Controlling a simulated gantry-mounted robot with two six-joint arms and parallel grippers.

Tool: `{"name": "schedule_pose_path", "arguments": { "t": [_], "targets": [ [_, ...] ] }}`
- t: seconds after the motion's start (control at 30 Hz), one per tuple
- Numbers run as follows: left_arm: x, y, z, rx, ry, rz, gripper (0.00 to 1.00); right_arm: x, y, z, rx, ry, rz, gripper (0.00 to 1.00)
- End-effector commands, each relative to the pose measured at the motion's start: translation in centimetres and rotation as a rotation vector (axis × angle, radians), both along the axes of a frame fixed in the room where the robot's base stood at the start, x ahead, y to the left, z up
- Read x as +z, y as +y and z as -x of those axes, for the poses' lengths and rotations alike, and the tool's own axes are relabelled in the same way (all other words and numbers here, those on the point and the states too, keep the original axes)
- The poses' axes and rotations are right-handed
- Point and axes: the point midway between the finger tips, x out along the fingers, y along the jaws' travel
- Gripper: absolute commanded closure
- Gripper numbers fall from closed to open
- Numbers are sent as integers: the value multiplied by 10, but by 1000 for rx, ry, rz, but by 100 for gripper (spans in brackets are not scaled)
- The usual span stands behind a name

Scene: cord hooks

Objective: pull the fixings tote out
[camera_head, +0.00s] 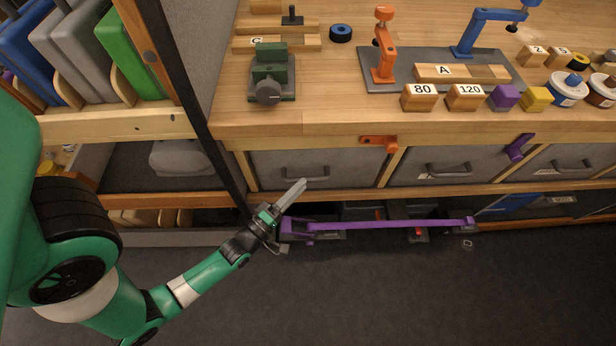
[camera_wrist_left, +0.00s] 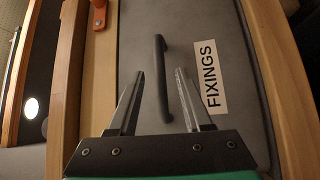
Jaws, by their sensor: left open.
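The fixings tote (camera_head: 345,172) is a grey bin in the leftmost bay under the workbench top, with a dark bar handle (camera_head: 305,174) on its front. In the left wrist view its grey front (camera_wrist_left: 205,25) carries a white FIXINGS label (camera_wrist_left: 208,77), and the dark handle (camera_wrist_left: 161,85) appears between the fingers. My left gripper (camera_head: 302,183) is open just in front of the handle; its fingers (camera_wrist_left: 160,73) appear on either side of the bar, and I cannot tell whether they touch it. My right gripper is not in view.
An orange catch (camera_head: 379,141) sits on the rail above the tote. A purple bar (camera_head: 380,225) runs low in front of the lower shelf. More grey totes (camera_head: 445,168) stand to the right. A dark upright post (camera_head: 190,90) is at left. The floor (camera_head: 400,300) in front is clear.

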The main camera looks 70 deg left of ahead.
Motion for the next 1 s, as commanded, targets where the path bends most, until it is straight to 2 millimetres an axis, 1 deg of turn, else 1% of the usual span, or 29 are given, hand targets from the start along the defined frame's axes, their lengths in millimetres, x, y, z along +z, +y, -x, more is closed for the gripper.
{"name": "schedule_pose_path", "arguments": {
  "t": [0.03, 0.1, 0.2, 0.33, 0.53, 0.57, 0.7, 0.77, 0.8, 0.83, 1.0],
  "targets": [
    [3, 5, -10, 0, -4, -2, 50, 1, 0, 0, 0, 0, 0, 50],
    [4, 11, -21, 0, -3, -3, 50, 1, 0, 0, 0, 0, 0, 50],
    [5, 16, -31, 0, 0, -1, 50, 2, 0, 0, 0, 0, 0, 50],
    [6, 19, -37, 0, 0, -1, 50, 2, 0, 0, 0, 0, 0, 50],
    [6, 19, -37, 0, 0, 0, 50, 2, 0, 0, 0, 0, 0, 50],
    [6, 19, -37, 0, 0, 0, 54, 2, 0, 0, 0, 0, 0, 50],
    [6, 19, -37, 0, 0, 0, 79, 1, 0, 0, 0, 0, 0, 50],
    [6, 19, -37, 0, 0, 0, 90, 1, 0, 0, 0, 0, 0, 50],
    [6, 19, -37, 0, 0, 0, 97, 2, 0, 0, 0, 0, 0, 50],
    [6, 19, -37, 0, 0, 0, 100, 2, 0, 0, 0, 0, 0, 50],
    [6, 19, -37, 0, 0, 0, 100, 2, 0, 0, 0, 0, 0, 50]
  ]
}}
